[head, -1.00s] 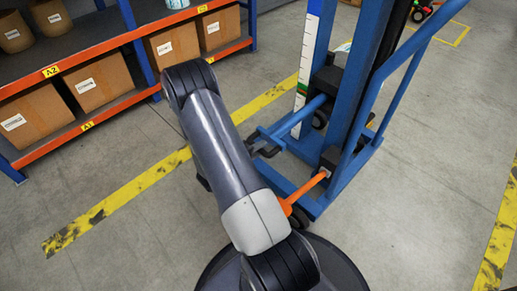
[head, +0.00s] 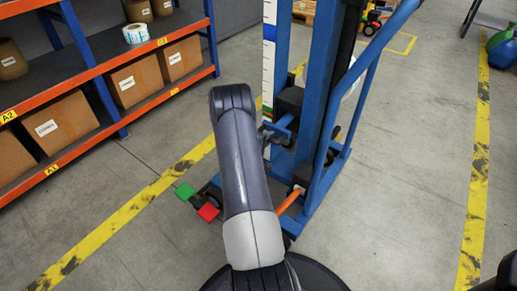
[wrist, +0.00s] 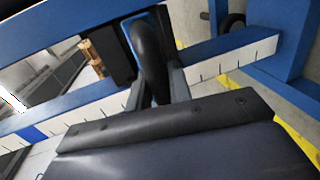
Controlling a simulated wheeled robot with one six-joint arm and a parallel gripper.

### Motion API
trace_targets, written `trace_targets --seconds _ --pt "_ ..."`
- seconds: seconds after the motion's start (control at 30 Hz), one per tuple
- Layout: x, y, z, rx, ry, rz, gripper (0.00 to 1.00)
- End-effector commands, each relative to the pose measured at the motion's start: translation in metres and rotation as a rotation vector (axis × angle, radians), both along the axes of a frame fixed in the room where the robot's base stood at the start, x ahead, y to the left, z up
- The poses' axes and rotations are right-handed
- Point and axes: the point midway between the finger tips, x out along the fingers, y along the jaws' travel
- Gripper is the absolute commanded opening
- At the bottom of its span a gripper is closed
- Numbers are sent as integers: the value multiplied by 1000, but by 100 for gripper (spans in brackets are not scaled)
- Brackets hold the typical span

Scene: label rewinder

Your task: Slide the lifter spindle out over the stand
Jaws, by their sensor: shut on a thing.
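The lifter (head: 320,95) is a blue frame with a tall mast, a white scale and a black carriage (head: 289,101), standing right of my arm in the head view. My gripper (wrist: 157,85) shows in the wrist view, closed around a curved black grip (wrist: 151,55) on a blue part of the lifter. I cannot make out the stand.
An orange lever (head: 289,202) sits low on the lifter. A green pad (head: 184,191) and a red pad (head: 208,211) are near the floor left of my arm. An orange and blue shelf (head: 100,65) with boxes stands left. Open floor lies right of the lifter.

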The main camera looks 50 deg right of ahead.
Motion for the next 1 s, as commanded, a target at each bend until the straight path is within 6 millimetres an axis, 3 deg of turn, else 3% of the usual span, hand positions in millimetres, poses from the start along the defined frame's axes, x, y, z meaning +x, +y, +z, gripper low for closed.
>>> trace_targets --seconds 0.2,0.57,0.6,0.8,1.0 --pt "0 -17 0 1 1 -3 0" --pt "1 -20 1 -2 -3 -3 0" --pt "1 -20 1 -3 -3 -3 22" --pt "1 -20 2 -4 -4 -3 39" --pt "1 -18 1 -1 -2 -1 39"
